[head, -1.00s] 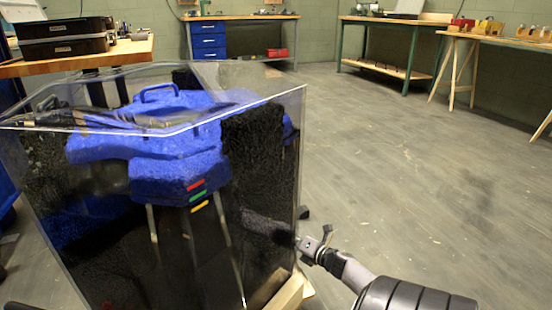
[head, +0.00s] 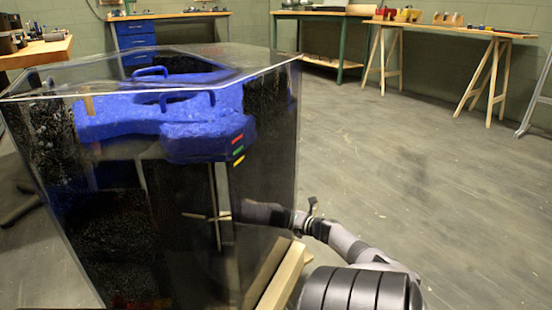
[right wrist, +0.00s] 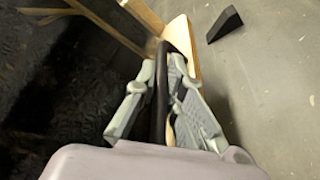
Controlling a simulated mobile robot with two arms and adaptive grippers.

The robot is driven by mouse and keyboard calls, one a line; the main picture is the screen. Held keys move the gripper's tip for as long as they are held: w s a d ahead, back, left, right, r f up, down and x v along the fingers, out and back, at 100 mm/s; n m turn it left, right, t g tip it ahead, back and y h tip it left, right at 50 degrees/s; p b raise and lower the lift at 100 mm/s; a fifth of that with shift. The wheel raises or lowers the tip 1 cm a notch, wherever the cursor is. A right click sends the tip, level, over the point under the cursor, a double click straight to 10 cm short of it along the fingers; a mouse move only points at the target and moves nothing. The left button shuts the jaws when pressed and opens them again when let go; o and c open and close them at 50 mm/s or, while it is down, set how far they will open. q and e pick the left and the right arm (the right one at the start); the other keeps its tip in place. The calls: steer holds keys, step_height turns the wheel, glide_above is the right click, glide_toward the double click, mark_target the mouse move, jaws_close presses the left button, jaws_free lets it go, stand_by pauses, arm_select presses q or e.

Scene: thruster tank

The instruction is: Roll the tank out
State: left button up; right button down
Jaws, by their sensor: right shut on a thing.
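The tank (head: 185,225) is a large clear box in the left half of the head view, with dark walls and a blue thruster body (head: 205,135) inside. A wooden base edge (head: 277,275) shows at its lower right; wood also shows in the right wrist view (right wrist: 182,38). My right gripper (head: 302,222) is at the tank's right side. In the right wrist view its fingers (right wrist: 162,82) are shut on a black bar (right wrist: 159,105) between them, beside the tank's dark wall. My left gripper is out of view.
A black wedge (right wrist: 225,24) lies on the floor near the wooden base. A workbench with blue drawers (head: 136,36) and trestle tables (head: 455,30) stand along the back wall. A wooden table (head: 38,52) is at the left. The floor (head: 420,180) at right is clear.

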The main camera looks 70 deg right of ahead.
steer(key=shift+w+a+n+y, duration=0.15)
steer(key=shift+w+a+y, duration=0.15)
steer(key=shift+a, duration=0.3)
steer(key=shift+w+a+n+y, duration=0.2)
steer(key=shift+w+a, duration=0.2)
steer(key=shift+a, duration=0.15)
steer(key=c, duration=1.9)
jaws_free()
steer(key=shift+w+a, duration=0.2)
steer(key=shift+w, duration=0.2)
steer(key=shift+o, duration=1.1)
steer(key=shift+d, duration=0.1)
steer(key=shift+s+d, duration=0.15)
steer(key=shift+s, duration=0.5)
steer(key=v, duration=1.1)
